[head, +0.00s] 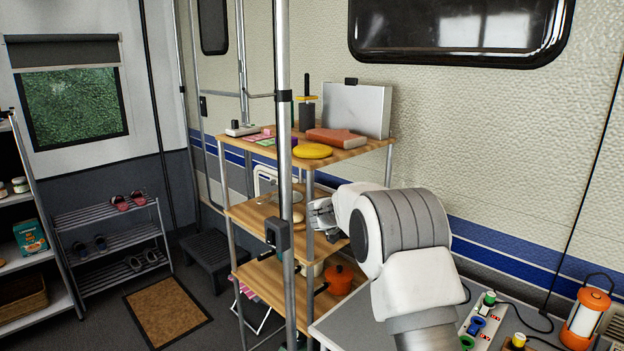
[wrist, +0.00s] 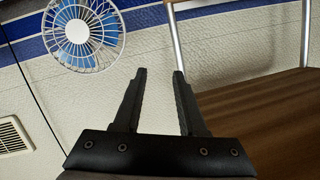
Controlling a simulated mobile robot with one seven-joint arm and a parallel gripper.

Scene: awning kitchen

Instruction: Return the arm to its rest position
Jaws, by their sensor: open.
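My arm (head: 405,235) is bent and extended from the lower right of the head view toward the wooden shelf unit. My gripper (wrist: 160,75) shows in the wrist view with its two dark fingers apart and nothing between them. In the head view the hand is at the middle shelf's right end, and the fingers are not clear there. A wooden shelf surface (wrist: 270,125) lies at the right of the wrist view, beside the fingers.
The shelf unit's top board (head: 350,152) holds a yellow disc (head: 312,151), a red-brown box (head: 337,138) and a silver case (head: 357,109). An orange pot (head: 339,279) sits lower. A metal pole (head: 284,180) stands in front. A lantern (head: 587,315) stands right. A fan (wrist: 82,32) shows in the wrist view.

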